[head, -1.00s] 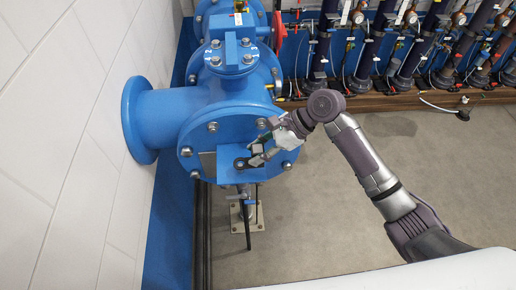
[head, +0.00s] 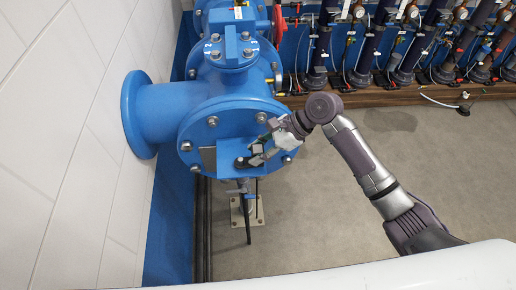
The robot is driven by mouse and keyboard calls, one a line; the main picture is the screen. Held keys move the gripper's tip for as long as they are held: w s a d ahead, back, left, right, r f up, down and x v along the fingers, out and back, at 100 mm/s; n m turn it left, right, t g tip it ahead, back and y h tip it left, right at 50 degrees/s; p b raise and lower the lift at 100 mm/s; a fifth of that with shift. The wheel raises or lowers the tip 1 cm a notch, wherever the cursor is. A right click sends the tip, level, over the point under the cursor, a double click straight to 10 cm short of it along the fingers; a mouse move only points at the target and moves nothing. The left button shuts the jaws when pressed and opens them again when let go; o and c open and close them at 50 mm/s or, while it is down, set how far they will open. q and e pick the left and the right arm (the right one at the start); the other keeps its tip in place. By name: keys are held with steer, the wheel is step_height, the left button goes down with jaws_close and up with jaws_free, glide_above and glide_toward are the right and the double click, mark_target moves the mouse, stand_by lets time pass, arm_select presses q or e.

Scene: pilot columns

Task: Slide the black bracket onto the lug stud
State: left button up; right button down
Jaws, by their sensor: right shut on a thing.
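My right gripper (head: 257,157) is in front of the blue round flange (head: 222,116), at its lower right. It is shut on the black bracket (head: 244,163), a small dark piece at the fingertips with a round end on its left. The bracket lies in front of the blue block on the flange's lower face. At this size I cannot tell whether it touches the block. I cannot make out the lug stud; the bracket and fingers may hide it. My left gripper is not in view.
A blue side pipe (head: 137,113) reaches left to the white wall (head: 60,130). A dark handle (head: 246,222) hangs below the flange above a floor plate. Several dark columns (head: 408,45) stand on a shelf at the back.

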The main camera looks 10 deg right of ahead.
steer(key=shift+f, duration=0.4)
steer(key=c, duration=0.7)
jaws_free()
steer(key=v, duration=1.2)
